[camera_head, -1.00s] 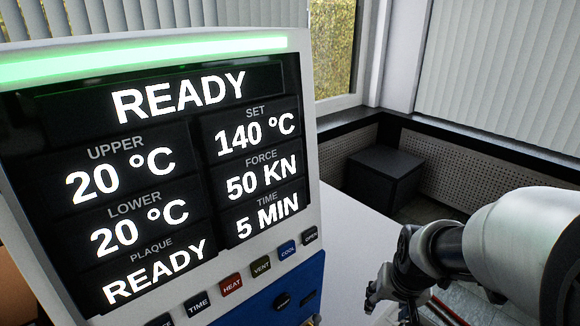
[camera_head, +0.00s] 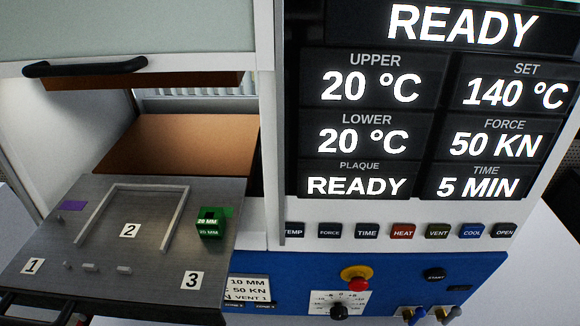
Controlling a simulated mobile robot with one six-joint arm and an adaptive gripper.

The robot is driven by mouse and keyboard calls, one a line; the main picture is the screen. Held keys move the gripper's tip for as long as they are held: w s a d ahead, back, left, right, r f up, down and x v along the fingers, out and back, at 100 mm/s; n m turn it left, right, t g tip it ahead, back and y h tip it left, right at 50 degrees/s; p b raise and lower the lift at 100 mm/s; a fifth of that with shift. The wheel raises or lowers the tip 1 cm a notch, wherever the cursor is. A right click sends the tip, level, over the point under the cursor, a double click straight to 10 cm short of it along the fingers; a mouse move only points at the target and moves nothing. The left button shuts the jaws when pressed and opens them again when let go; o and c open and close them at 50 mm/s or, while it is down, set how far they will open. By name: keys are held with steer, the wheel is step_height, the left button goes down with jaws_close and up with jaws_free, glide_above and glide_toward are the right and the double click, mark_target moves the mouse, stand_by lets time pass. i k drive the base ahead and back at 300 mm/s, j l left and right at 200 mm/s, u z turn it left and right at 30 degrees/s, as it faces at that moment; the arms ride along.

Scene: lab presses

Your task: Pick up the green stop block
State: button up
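The green stop block (camera_head: 209,223) stands on the right side of the grey metal tray (camera_head: 105,277), near its edge. Its white labels appear to read 20 MM. A flat green patch shows just behind it at the right. My gripper is outside the current view, so its relation to the block and its state are hidden.
The tray carries a raised three-sided frame (camera_head: 181,222), a purple patch (camera_head: 72,205), several small pegs, and number labels. The press's display (camera_head: 420,110) and blue control panel (camera_head: 400,280) stand at the right. A raised door with a black handle (camera_head: 85,66) hangs above.

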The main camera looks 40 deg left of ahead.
mark_target(210, 223)
steer(key=u, duration=2.35)
steer(key=k+j, duration=0.05)
